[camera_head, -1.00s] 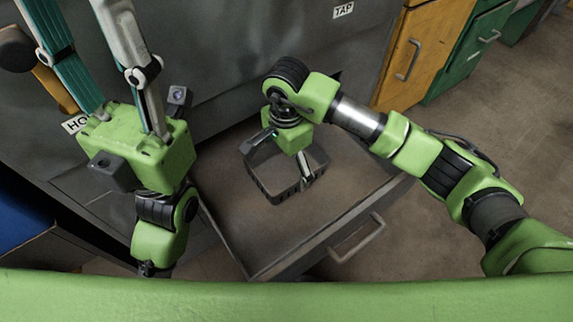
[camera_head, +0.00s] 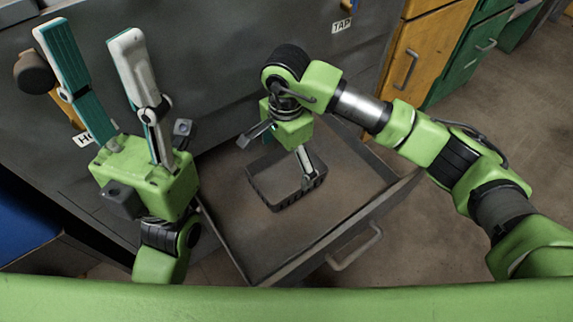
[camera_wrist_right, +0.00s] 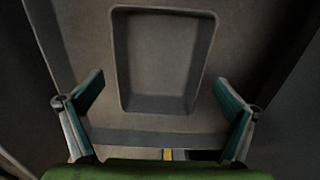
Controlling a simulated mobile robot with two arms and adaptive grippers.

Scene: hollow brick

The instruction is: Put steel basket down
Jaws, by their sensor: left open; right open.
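The steel basket (camera_head: 258,192) is a dark, shallow rectangular tray lying on the floor of the open drawer (camera_head: 318,243). In the right wrist view the basket (camera_wrist_right: 160,104) is empty, and its near rim lies beyond my open fingers. My right gripper (camera_head: 279,162) is open above the basket, one finger to each side of it in the head view. It also shows open in the right wrist view (camera_wrist_right: 160,80), with nothing between the fingers. My left gripper (camera_head: 86,42) is open and empty, pointing up at the left, away from the basket.
The drawer pulls out of a dark grey cabinet (camera_head: 235,65), with a handle (camera_head: 355,248) on its front. Bare drawer floor surrounds the basket. An orange cabinet (camera_head: 410,62) and a green one (camera_head: 470,55) stand at the right. Something blue (camera_head: 22,222) is at the left.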

